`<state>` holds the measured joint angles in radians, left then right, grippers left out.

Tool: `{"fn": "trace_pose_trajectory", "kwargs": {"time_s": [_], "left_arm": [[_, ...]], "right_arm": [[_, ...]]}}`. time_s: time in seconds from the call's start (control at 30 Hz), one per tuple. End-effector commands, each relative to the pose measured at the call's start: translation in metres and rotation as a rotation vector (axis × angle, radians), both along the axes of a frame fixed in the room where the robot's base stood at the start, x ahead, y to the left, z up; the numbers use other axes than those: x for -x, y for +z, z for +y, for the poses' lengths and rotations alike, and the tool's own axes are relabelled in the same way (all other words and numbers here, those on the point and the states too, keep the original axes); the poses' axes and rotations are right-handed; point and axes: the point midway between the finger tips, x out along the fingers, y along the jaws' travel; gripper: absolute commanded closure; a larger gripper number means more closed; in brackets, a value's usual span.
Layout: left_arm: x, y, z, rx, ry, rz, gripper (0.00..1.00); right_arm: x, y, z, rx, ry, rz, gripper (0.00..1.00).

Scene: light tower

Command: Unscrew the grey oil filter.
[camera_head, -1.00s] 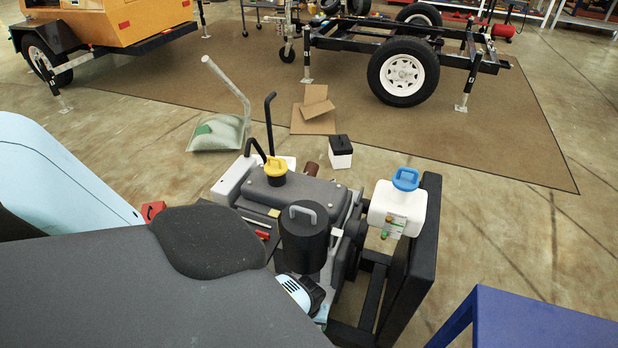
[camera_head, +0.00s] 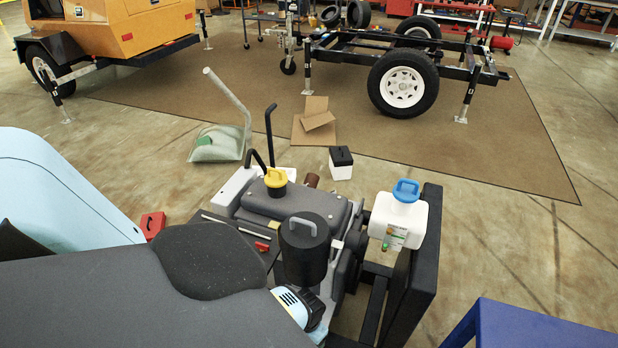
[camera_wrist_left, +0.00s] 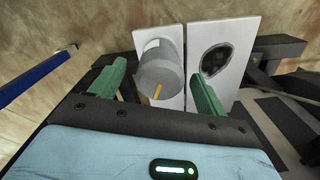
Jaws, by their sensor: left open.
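The grey oil filter (camera_wrist_left: 161,80) is a short grey cylinder with a yellow mark on its near end. It shows in the left wrist view in front of a white panel (camera_wrist_left: 222,28). My left gripper (camera_wrist_left: 158,70) is open, with one green finger on each side of the filter in the picture. Gaps show between the fingers and the filter; I cannot tell whether the fingertips reach alongside it. In the head view the filter and these fingers are hidden behind the engine and my arm. My right gripper is in neither view.
A blue table (camera_head: 530,325) stands at lower right. A white panel with a dark round opening (camera_wrist_left: 215,60) stands beside the filter.

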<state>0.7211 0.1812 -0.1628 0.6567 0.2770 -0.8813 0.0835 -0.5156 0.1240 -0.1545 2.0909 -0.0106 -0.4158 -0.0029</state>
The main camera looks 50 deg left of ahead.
Motion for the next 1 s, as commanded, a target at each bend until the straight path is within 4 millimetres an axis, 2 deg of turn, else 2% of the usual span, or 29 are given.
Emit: {"fn": "trace_pose_trajectory", "kwargs": {"time_s": [0.2, 0.33, 0.57, 0.83, 1.0], "left_arm": [[0.001, -0.001, 0.001, -0.002, -0.264, 0.001, 0.25], [0.001, -0.001, 0.001, -0.001, -0.347, 0.001, 0.25], [0.001, 0.0, 0.001, -0.001, -0.382, 0.001, 0.25], [0.001, -0.001, 0.002, -0.002, -0.692, 0.002, 0.25], [0.0, -0.001, 0.001, -0.001, -0.803, 0.001, 0.25]], "right_arm": [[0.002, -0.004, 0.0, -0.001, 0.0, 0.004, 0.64], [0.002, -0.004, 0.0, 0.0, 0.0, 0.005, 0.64], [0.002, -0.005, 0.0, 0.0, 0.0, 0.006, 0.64], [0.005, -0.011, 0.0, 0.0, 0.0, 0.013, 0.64], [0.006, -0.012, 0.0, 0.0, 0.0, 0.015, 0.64]]}}
